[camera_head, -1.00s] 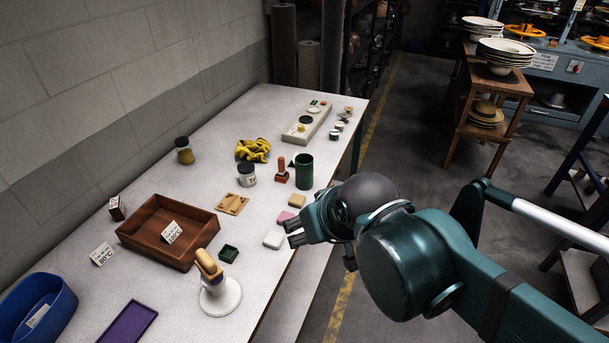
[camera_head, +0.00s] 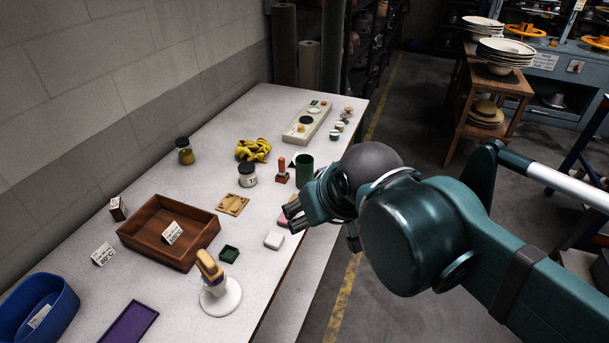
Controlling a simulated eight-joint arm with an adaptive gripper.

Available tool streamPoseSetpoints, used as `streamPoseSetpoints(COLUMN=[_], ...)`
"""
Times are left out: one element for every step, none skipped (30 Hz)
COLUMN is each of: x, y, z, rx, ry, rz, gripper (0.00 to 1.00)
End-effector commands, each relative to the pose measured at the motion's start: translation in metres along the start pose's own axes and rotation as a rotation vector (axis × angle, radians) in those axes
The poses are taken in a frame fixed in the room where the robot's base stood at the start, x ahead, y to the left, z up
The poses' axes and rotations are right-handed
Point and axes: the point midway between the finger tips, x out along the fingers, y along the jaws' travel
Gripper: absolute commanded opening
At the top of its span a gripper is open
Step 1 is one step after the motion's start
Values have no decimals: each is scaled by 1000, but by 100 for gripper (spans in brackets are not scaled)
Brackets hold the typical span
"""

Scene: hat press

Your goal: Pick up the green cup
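The green cup (camera_head: 304,169) is a dark green cylinder standing upright near the right edge of the white table (camera_head: 200,113). My gripper (camera_head: 288,216) is in front of the cup, nearer the camera, over the table's right edge, with its fingers pointing left. The fingers look parted with nothing seen between them. The gripper does not touch the cup in this view. The lower right of the cup is close to my arm's dark round joint in the picture.
A red-brown stamp (camera_head: 283,171) and a white-labelled jar (camera_head: 247,175) stand left of the cup. Yellow gloves (camera_head: 253,150) lie behind them. A wooden tray (camera_head: 150,238) is further left.

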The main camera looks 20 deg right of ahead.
Motion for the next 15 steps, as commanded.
streamPoseSetpoints(x=[1, 2, 3, 4, 6, 7, 8, 10, 11, 13, 14, 17, 18, 20, 24], y=[1, 2, 3, 4, 5, 7, 8, 9, 11, 13, 14, 16, 18, 20, 23], z=[-2, -3, -4, -5, -5, -6, -8, -9, -10, -11, -12, -14, -16, -18, -20], rx=[-15, -26, -40, -50, -60, -78, -91, -104, -123, -139, -155, -179, -198, -221, -252], ry=[-2, -3, -5, -6, -8, -10, -12, -14, -17, -19, -22, -26, -30, -34, -39], rz=[6, 10, 15, 19, 24, 31, 36, 41, 49, 56, 61, 72, 79, 88, 100], gripper=[52, 52, 52, 52, 52, 52, 52, 52, 52, 52, 52, 52, 52, 52, 52])
